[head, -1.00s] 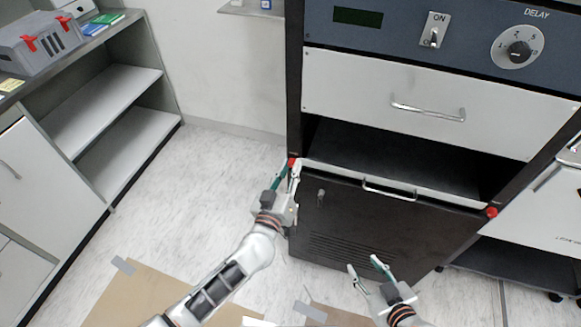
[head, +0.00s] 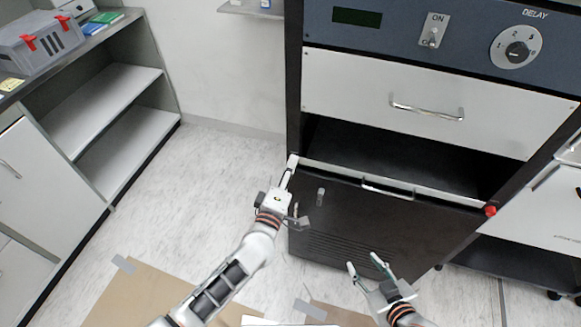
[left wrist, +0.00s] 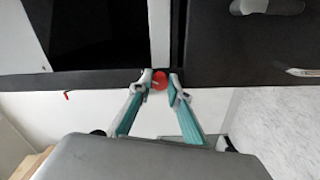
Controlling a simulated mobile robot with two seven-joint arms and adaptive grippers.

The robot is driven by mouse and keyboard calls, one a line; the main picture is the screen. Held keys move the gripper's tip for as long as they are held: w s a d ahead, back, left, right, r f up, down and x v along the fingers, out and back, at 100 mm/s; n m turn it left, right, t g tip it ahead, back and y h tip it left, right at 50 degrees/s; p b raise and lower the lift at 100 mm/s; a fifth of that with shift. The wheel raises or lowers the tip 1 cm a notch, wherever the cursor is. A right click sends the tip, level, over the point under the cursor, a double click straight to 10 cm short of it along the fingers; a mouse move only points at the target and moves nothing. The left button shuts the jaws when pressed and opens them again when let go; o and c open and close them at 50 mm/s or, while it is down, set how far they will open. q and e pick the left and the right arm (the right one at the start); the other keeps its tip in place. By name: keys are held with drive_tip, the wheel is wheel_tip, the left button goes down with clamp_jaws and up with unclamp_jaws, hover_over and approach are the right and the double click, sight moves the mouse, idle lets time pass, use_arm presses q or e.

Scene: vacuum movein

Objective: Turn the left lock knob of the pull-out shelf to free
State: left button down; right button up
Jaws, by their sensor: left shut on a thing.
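The left lock knob (left wrist: 159,79) is red and sits at the left front corner of the pull-out shelf (head: 440,194). My left gripper (head: 292,162) is at that corner; in the left wrist view its fingertips (left wrist: 160,80) are shut on the knob from both sides. In the head view the gripper is seen nearly edge-on and hides the knob. The red right lock knob (head: 490,210) shows at the shelf's right end. My right gripper (head: 367,266) is open and empty, in front of the cabinet's lower dark door (head: 350,225).
Above the shelf are a dark opening (head: 400,155), a white drawer (head: 350,85) with a handle and a blue control panel (head: 390,35). The floor (head: 220,175) left of the cabinet is clear. A shelf unit (head: 110,110) stands at the far left.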

use_arm(q)
drive_tip(key=n, duration=0.4)
drive_tip(key=shift+n+b, duration=0.35)
drive_tip(key=shift+n, duration=0.05)
idle(0.4)
drive_tip(key=c, duration=1.9)
unclamp_jaws()
drive_tip(key=shift+s, duration=0.15)
drive_tip(key=v, duration=0.7)
drive_tip(key=shift+s+a, duration=0.15)
drive_tip(key=shift+s, duration=0.2)
drive_tip(key=shift+r, duration=0.1)
